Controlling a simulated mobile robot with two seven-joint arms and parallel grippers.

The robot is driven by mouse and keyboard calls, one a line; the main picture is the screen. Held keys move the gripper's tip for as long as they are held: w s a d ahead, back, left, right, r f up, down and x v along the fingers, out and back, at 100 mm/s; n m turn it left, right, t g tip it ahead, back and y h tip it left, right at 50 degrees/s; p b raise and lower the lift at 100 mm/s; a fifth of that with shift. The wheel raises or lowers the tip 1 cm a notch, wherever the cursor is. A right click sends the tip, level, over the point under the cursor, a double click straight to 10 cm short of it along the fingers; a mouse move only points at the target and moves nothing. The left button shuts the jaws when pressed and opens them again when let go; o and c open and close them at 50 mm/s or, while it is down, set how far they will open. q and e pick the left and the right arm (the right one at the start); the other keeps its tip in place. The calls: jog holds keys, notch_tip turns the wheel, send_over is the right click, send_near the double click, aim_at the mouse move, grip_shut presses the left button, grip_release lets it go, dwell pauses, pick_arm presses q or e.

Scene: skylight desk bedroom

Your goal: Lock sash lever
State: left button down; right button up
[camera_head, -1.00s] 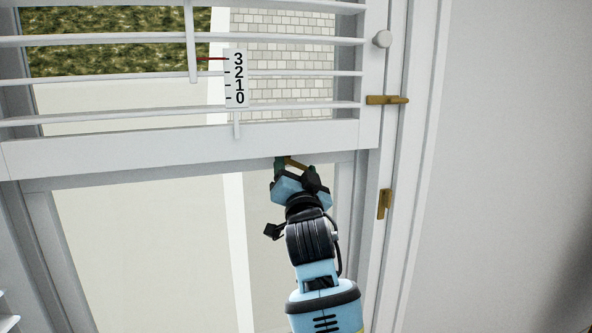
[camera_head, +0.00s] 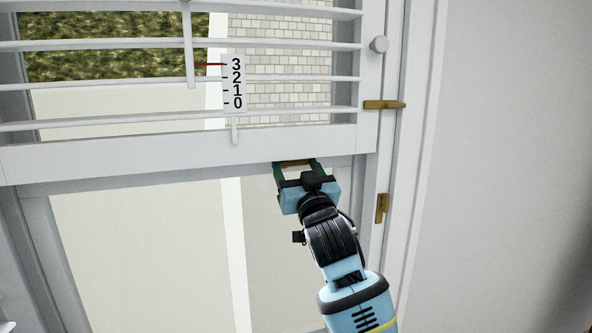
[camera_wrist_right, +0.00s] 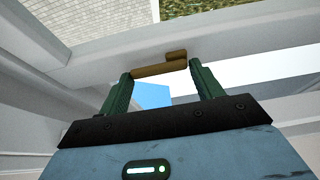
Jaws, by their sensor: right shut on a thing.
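A brass lever (camera_head: 294,163) sits under the bottom rail of the slatted window sash (camera_head: 180,153). In the head view the gripper partly hides the lever. The lever lies roughly along the rail. My left gripper is not in view.
Two other brass handles are on the right frame: an upper one (camera_head: 385,104) lying sideways and a lower one (camera_head: 382,208) pointing down. White slats with a numbered scale (camera_head: 234,83) cross the upper window. The right wall (camera_head: 500,160) is bare.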

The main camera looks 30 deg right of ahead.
jog(key=shift+d, duration=0.1)
jog(key=o, duration=0.9)
jog(key=shift+o, duration=0.2)
jog(key=shift+s, duration=0.1)
jog(key=v, duration=0.7)
jog(key=shift+s+f+b, duration=0.2)
jog(key=shift+s+b, duration=0.1)
jog(key=shift+b, duration=0.1)
